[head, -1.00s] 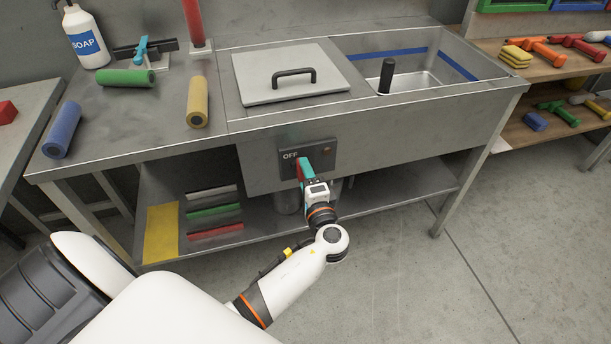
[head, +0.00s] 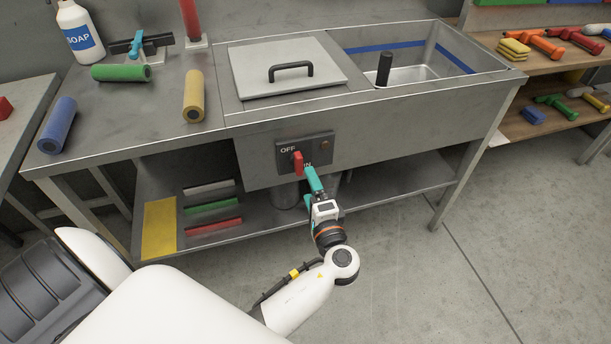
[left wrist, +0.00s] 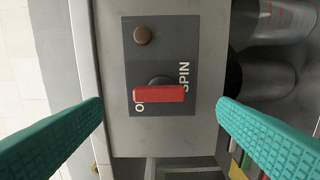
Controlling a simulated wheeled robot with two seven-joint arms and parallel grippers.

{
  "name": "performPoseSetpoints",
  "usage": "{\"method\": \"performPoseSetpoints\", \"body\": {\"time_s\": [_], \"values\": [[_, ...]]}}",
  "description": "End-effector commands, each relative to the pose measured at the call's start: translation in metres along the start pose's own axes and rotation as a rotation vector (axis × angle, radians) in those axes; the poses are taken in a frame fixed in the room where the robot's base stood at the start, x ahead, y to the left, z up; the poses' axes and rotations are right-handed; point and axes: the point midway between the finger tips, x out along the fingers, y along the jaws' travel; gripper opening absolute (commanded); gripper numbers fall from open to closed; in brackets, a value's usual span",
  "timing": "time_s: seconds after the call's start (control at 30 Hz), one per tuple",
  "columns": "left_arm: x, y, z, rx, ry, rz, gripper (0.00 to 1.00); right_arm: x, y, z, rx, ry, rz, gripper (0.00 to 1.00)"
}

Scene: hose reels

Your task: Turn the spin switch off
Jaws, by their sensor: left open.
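The spin switch is a red handle (head: 297,162) on a dark panel (head: 283,163) on the front of the metal sink bench. The red handle stands roughly upright between the labels. It also shows in the left wrist view (left wrist: 160,94), lying across that picture. My left gripper (head: 311,178) is just in front of and to the lower right of the handle. Its teal fingers are wide apart, one each side of the handle in the left wrist view, touching nothing. My right gripper is out of view.
A round brownish lamp (head: 323,145) sits on the panel. Above are a lid (head: 290,80) and an open basin (head: 410,75). A lower shelf (head: 400,180) runs beneath. Coloured rollers lie on the left bench top. The floor in front is clear.

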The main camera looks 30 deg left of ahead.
Motion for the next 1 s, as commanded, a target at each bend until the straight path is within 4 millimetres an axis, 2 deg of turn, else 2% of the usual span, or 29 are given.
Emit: {"method": "performPoseSetpoints", "body": {"time_s": [0.1,0.33,0.9,1.0], "values": [[-0.026,-0.002,0.0,0.0,-0.001,-0.004,0.82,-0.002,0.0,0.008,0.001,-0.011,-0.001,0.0],[-0.053,-0.001,0.0,0.0,0.0,-0.002,0.82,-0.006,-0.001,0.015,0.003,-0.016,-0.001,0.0],[-0.057,0.0,0.0,0.0,0.0,0.0,0.82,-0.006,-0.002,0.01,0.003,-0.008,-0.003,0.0],[-0.057,-0.006,0.0,0.005,-0.006,-0.017,0.82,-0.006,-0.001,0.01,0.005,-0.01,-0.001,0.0]]}}
